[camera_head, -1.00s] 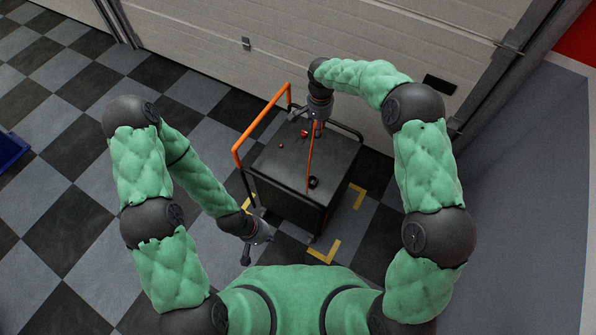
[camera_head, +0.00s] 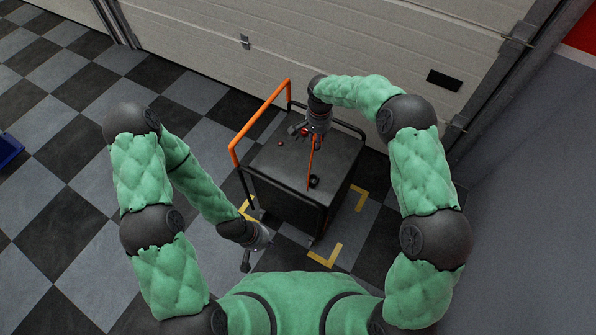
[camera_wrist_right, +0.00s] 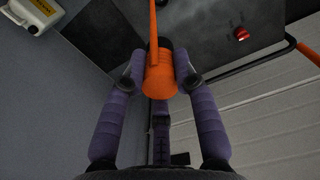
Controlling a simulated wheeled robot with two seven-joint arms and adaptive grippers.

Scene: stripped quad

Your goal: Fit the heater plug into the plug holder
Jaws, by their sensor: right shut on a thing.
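The orange heater plug (camera_wrist_right: 160,78) sits between the two fingers of my right gripper (camera_wrist_right: 160,80) in the right wrist view, with an orange cable (camera_wrist_right: 153,20) running from it. In the head view my right gripper (camera_head: 308,132) is over the far part of the cart's dark top (camera_head: 335,155), and the cable (camera_head: 310,165) runs toward the near edge. A small black round fitting (camera_head: 314,181) is there; I cannot tell whether it is the plug holder. My left gripper (camera_head: 250,261) hangs empty beside the cart's near left corner, its jaw opening unclear.
The cart has an orange handle rail (camera_head: 258,122) on its left. Yellow floor marks (camera_head: 325,257) surround the cart. A shutter door (camera_head: 200,45) stands behind.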

